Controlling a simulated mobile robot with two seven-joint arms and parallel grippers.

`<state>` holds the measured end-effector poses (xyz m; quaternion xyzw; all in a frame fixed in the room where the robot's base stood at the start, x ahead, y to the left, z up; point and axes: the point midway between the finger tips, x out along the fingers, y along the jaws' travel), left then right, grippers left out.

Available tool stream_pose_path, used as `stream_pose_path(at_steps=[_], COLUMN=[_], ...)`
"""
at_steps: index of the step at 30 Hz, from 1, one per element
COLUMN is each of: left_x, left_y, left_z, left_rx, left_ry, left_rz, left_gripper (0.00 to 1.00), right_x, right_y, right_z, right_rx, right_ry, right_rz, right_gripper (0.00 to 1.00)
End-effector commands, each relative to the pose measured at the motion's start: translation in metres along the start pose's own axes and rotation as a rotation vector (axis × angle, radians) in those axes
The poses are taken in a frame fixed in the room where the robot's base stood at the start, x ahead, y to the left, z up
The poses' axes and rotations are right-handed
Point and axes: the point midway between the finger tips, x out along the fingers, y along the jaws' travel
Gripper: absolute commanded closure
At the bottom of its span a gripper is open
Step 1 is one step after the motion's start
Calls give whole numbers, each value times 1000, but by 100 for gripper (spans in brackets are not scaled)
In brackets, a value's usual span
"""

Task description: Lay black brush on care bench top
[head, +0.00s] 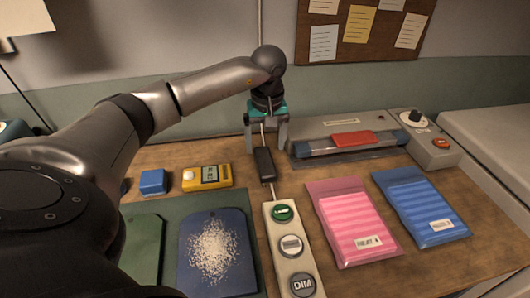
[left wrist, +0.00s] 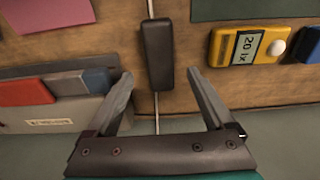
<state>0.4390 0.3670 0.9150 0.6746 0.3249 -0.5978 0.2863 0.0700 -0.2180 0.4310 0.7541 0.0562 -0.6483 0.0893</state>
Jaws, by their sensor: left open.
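In the left wrist view the open fingertips (left wrist: 160,78) are on either side of the lower end of a black oblong block (left wrist: 157,52). This block (head: 264,165) has a thin pale cord or rod at both ends, in line with the button panel. I see nothing that is clearly a black brush. My right gripper is not in view.
A button panel (head: 282,224) stands in the middle. Pink (head: 351,222) and blue (head: 422,205) packets lie to its right, a sealer-like device (head: 310,151) behind them. A yellow meter (head: 207,177), blue block (head: 153,182) and dark blue board with white grains (head: 239,268) are left.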

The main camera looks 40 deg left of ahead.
Motion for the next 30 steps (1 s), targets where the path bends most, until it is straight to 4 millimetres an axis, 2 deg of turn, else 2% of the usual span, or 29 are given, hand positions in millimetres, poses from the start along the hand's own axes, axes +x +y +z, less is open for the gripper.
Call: stream_pose_path(at_steps=[1,3,9,23,26,30], left_x=[-14,-27,-50,-56,-66,-92], left_y=[1,0,0,0,0,0], left_z=[-1,-1,0,0,-2,-5], left_rx=[0,1,0,-1,-1,-1], left_ry=[2,2,0,-1,-1,-1], left_rz=[3,2,1,0,0,0], left_gripper=[13,13,13,13,13,13], right_x=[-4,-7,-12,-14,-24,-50], right_y=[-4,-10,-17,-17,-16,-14], right_z=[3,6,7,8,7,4], right_rx=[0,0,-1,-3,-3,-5], right_ry=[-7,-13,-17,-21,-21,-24], right_rz=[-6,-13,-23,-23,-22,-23], right_gripper=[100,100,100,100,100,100])
